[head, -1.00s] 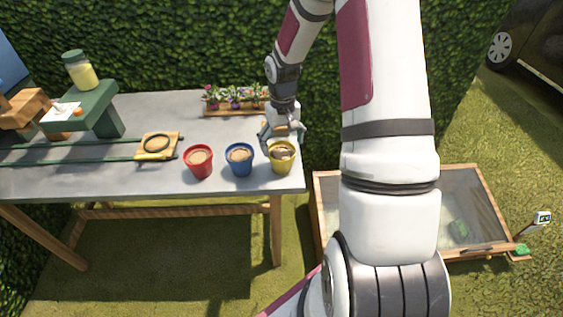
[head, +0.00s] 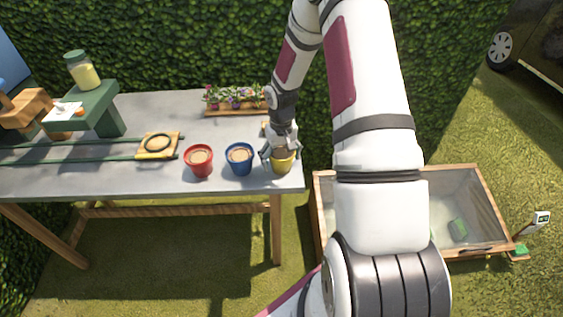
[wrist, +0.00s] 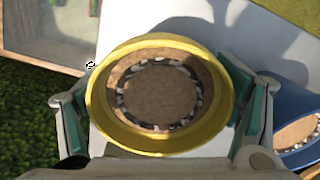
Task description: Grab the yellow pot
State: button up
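The yellow pot (head: 283,164) stands upright on the grey table near its right front corner. In the wrist view the yellow pot (wrist: 160,142) fills the middle, with brown soil and a dark speckled ring inside its rim. My gripper (head: 280,152) is over it from above, with one finger on each side of the pot. In the wrist view the fingers of my gripper (wrist: 157,98) are spread wide, close beside the rim. Whether the pads touch the pot's wall is hard to see.
A blue pot (head: 239,160) stands just left of the yellow pot, and a red pot (head: 199,162) farther left. A flower planter (head: 236,110) is behind them. A wood-framed glass box (head: 470,217) stands on the grass to the right of the table (head: 215,186).

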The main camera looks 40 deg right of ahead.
jog(key=c, duration=1.1)
jog(key=shift+o, duration=0.2)
jog(key=shift+r, duration=0.1)
